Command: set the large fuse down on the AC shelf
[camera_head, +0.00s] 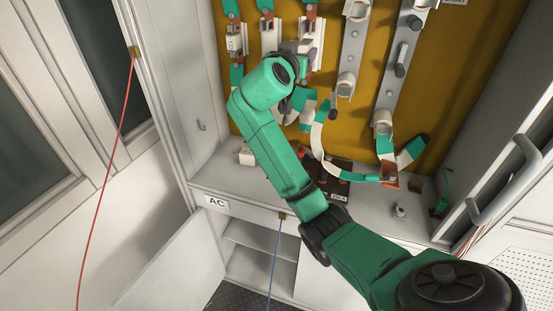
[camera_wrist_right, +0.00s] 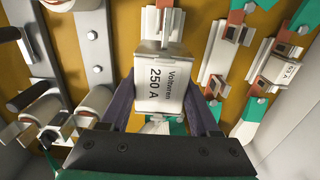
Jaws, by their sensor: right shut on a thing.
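The large fuse (camera_wrist_right: 160,92) is a pale block labelled 250 A, upright between the dark fingers of my right gripper (camera_wrist_right: 160,108) in the wrist view. The gripper is shut on it. The fuse is at a metal holder on the ochre back panel; I cannot tell if its ends sit in the clips. In the head view my right gripper (camera_head: 308,58) is at the panel's upper part, and my wrist hides most of the fuse. The AC shelf (camera_head: 212,178) is the grey ledge below the panel, above the AC label (camera_head: 216,202). My left gripper is not in view.
A small white block (camera_head: 247,157) lies on the ledge's left part. A black device (camera_head: 332,180) stands mid-ledge, with curved cables nearby. A smaller fuse (camera_wrist_right: 284,72) sits in a holder beside mine. A red cord (camera_head: 117,150) hangs left; a blue cord (camera_head: 274,255) hangs below the ledge.

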